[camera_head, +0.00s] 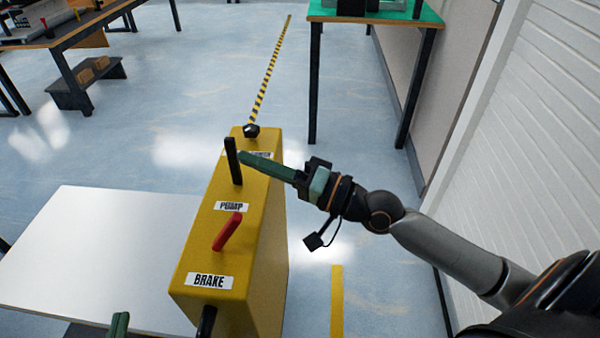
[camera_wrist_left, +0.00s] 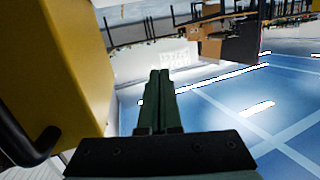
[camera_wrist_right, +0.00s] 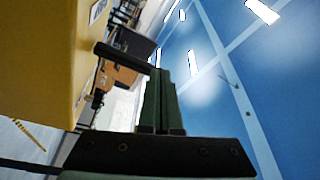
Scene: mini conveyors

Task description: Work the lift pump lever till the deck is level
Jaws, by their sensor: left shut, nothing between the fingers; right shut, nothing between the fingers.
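The yellow pump housing (camera_head: 245,225) stands at the middle of the head view. A black upright lever (camera_head: 233,160) rises behind its PUMP label (camera_head: 228,206); a red lever (camera_head: 227,232) leans behind the BRAKE label (camera_head: 210,281). My right gripper (camera_head: 243,157) is shut and empty, its fingertips just right of the black lever. In the right wrist view the lever (camera_wrist_right: 122,57) reaches close to the fingertips; contact cannot be told. My left gripper (camera_head: 119,322) is shut and empty low in the head view, over the pale deck (camera_head: 90,250). The deck's tilt is hard to judge.
A black knob (camera_head: 251,131) sits at the housing's far end, and a black handle (camera_head: 206,321) at its near end. A green-topped table (camera_head: 325,12) stands behind and a workbench (camera_head: 75,35) at back left. A white slatted wall (camera_head: 530,110) bounds the right.

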